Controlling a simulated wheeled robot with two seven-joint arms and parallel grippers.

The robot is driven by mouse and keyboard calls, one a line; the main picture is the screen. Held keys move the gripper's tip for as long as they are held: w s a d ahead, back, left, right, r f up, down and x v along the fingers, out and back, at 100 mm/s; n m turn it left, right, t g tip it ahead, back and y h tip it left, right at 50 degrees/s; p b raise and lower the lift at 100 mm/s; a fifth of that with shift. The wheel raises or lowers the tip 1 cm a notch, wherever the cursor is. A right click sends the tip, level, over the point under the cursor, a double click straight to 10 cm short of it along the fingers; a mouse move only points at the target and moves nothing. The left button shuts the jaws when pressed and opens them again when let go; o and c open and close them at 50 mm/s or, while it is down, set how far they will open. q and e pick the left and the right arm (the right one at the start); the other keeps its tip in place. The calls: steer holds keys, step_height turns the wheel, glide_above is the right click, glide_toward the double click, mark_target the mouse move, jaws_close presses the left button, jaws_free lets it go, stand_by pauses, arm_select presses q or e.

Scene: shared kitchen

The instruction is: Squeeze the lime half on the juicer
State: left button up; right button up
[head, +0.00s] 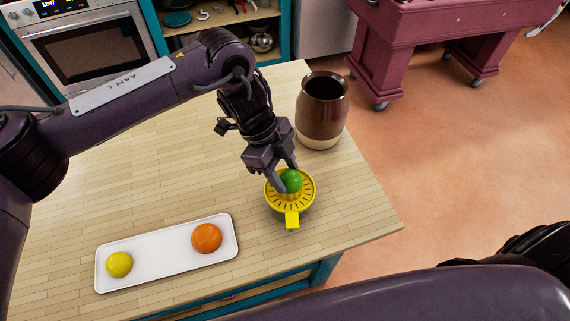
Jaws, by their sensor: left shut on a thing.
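The lime half (291,180) is green and sits at the middle of the yellow juicer (292,218), over its cone. My left gripper (287,183) comes down from above and is shut on the lime half, with a finger on either side. The lime appears to touch the juicer, but its cut face and the cone are hidden. The juicer stands on the wooden table, its handle pointing toward me. My right gripper is not in view; only dark parts of my own body show at the lower right.
A white tray (158,262) with a yellow lemon (119,264) and an orange (206,238) lies at the front left. A brown jar (322,108) stands close behind the juicer. The wooden table (354,205) ends to the right of the juicer.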

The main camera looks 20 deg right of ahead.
arm_select(q)
steer(key=shift+s+a+f, duration=0.1)
steer(key=shift+s+f, duration=0.05)
steer(key=shift+f, duration=0.05)
steer(key=n+p, duration=0.1)
steer(key=n+t+p, duration=0.1)
steer(key=n+p, duration=0.1)
steer(key=n+h+p, duration=0.1)
steer(key=n, duration=0.1)
steer(key=shift+s+a+r+t, duration=0.25)
steer(key=shift+s+r+t, duration=0.05)
steer(key=shift+s+t, duration=0.1)
steer(key=shift+f+n+p, duration=0.15)
steer(key=shift+n+p, duration=0.25)
steer(key=shift+n, duration=0.2)
steer(key=shift+f, duration=0.15)
